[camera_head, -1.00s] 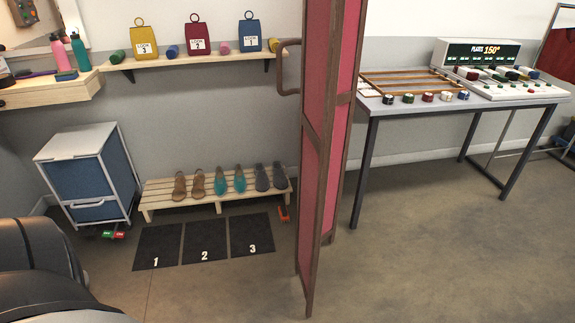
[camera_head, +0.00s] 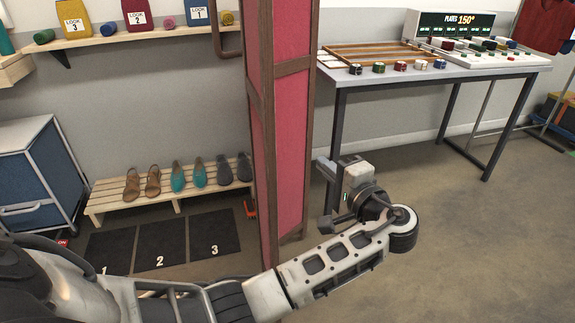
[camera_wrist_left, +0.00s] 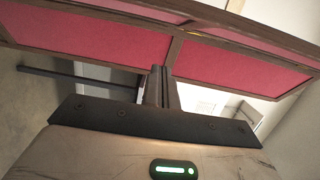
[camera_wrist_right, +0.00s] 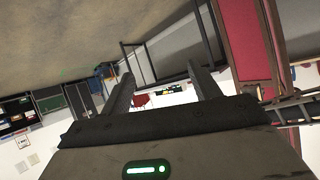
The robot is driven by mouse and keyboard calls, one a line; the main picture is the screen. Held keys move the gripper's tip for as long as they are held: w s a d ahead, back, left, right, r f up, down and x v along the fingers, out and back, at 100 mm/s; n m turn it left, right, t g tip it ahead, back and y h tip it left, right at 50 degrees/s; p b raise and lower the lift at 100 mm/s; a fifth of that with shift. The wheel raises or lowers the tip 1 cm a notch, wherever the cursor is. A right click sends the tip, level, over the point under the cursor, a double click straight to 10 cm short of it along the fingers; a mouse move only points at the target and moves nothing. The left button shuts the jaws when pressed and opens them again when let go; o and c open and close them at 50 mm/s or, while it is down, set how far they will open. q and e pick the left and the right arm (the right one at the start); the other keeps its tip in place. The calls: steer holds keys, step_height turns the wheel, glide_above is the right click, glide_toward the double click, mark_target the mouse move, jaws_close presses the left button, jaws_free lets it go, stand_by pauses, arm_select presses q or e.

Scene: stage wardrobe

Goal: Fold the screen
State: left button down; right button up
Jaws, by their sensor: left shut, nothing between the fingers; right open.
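The screen (camera_head: 290,130) stands upright with pink-red panels in brown wooden frames, its panels meeting at an angle. A brown handle (camera_head: 219,42) sticks out on its left side. My left gripper (camera_head: 335,190) is just right of the screen's lower part, with the forearm crossing in front of its base. In the left wrist view the gripper (camera_wrist_left: 162,80) is shut and empty, its fingers in front of the panels (camera_wrist_left: 85,42) and a frame bar; contact cannot be told. My right gripper (camera_wrist_right: 160,75) is open and empty, shown only in its wrist view, with the screen (camera_wrist_right: 240,40) at the right.
A table (camera_head: 345,80) with a rack and a control panel stands right of the screen. A low shoe rack (camera_head: 100,205) and numbered dark mats (camera_head: 165,240) are to the left, with a blue drawer cabinet (camera_head: 35,180).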

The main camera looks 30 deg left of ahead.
arm_select(q)
steer(key=w+a, duration=0.1)
steer(key=a, duration=1)
steer(key=shift+w+a+f+y, duration=0.3)
steer(key=shift+w+f, duration=0.05)
steer(key=shift+f, duration=0.05)
